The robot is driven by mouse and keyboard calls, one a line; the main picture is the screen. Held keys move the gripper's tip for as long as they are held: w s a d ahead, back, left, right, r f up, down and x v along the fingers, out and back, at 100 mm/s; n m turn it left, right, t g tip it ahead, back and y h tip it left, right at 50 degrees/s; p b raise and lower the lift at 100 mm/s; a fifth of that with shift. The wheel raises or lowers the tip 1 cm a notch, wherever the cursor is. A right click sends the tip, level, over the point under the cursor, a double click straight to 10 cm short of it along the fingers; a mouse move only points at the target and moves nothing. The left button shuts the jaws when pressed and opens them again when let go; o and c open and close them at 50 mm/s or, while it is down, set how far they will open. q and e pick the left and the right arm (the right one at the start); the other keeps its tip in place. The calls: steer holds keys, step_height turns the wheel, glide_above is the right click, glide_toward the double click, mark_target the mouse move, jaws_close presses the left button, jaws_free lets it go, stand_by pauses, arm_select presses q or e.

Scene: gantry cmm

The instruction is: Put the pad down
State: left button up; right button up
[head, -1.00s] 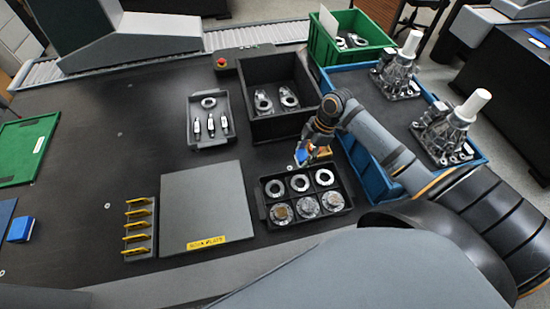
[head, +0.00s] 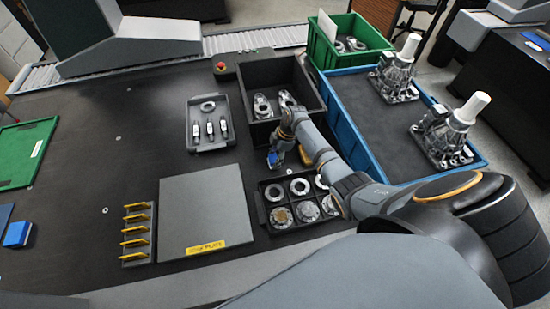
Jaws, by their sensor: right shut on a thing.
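A small blue pad (head: 273,158) is held in my right gripper (head: 277,148). The gripper is shut on it, just above the dark table between the black bin and the compartment tray. I cannot tell whether the pad touches the table. My right arm comes in from the right and passes over the tray's right side. My left gripper is not in view.
The compartment tray (head: 262,212) holds rings and round parts. A black bin (head: 262,135), a grey parts tray (head: 191,132), a flat grey plate (head: 203,212) and a rack with yellow pieces (head: 138,240) stand nearby. A blue block (head: 17,234) lies far left. Table left of the parts tray is clear.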

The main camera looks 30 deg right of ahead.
steer(key=shift+f, duration=0.2)
steer(key=o, duration=1)
steer(key=shift+r, duration=0.15)
steer(key=v, duration=1.2)
steer(key=shift+r, duration=0.15)
